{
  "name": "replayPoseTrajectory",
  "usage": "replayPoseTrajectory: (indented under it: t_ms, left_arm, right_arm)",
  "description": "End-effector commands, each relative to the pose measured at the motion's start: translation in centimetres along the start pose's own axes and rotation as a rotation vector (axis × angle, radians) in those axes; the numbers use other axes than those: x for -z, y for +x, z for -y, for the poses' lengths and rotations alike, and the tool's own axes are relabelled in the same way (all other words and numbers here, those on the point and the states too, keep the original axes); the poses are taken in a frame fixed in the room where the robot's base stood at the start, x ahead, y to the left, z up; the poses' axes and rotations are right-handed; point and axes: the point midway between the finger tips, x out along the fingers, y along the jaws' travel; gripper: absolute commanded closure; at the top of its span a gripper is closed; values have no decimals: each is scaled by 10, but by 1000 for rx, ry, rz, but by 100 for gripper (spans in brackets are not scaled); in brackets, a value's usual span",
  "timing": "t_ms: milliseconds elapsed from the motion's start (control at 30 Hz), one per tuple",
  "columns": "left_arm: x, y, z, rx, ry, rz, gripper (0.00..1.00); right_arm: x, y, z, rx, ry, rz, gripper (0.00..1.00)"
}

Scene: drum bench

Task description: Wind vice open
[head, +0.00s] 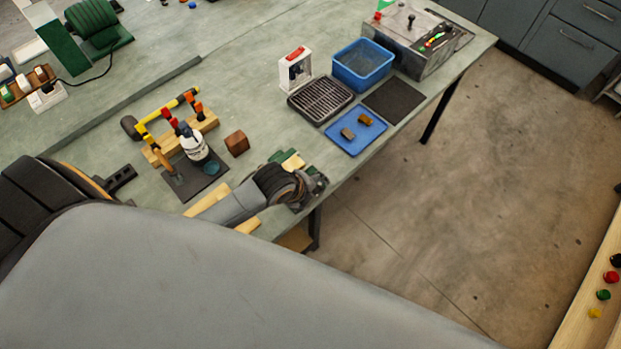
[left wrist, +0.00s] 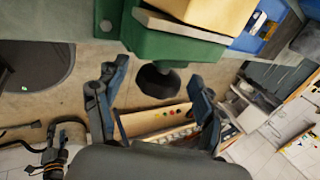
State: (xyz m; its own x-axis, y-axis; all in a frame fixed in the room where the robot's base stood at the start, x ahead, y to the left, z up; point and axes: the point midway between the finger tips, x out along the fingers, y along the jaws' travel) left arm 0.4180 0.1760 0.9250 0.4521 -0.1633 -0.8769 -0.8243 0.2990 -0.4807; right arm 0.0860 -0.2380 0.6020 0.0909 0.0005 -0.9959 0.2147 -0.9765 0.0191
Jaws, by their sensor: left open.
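The vice shows as a green body (left wrist: 165,45) with a pale wooden block (left wrist: 205,12) at the top of the left wrist view. A dark round part (left wrist: 158,82) sticks out of its front. In the head view a small part of the green vice (head: 281,156) shows behind my wrist, at the bench edge. My left gripper (head: 316,184) is just in front of the vice. In the left wrist view its fingers (left wrist: 155,100) are spread, one on each side of the round part, with nothing between them. The vice handle cannot be made out. A dark jointed part, perhaps my right arm, shows at lower left there, its fingers unclear.
Left of the vice are a brown wooden cube (head: 237,143), a white bottle (head: 194,146) and a wooden tool rack (head: 180,140). A blue tray (head: 341,139), a black grate (head: 320,99) and a blue bin (head: 363,64) stand farther along. Open floor (head: 470,190) lies right of the bench.

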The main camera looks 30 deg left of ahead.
Motion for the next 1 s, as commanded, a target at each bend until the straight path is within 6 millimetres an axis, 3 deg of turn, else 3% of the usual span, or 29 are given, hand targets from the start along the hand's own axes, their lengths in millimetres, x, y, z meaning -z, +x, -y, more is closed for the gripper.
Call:
replayPoseTrajectory:
  t_ms: [167, 600, 800, 1000]
  left_arm:
    - [-1, -14, 0, 0, 2, 1, 30]
    - [-1, -98, -1, 1, 4, 2, 30]
    - [-1, -117, -1, -1, 0, 1, 30]
    - [-1, -120, -1, 0, -1, 1, 30]
  right_arm:
    - [0, 0, 1, 1, 1, 0, 60]
    - [1, 0, 2, 2, 2, -1, 60]
    - [1, 0, 2, 3, 2, -1, 60]
    - [1, 0, 2, 3, 2, -1, 60]
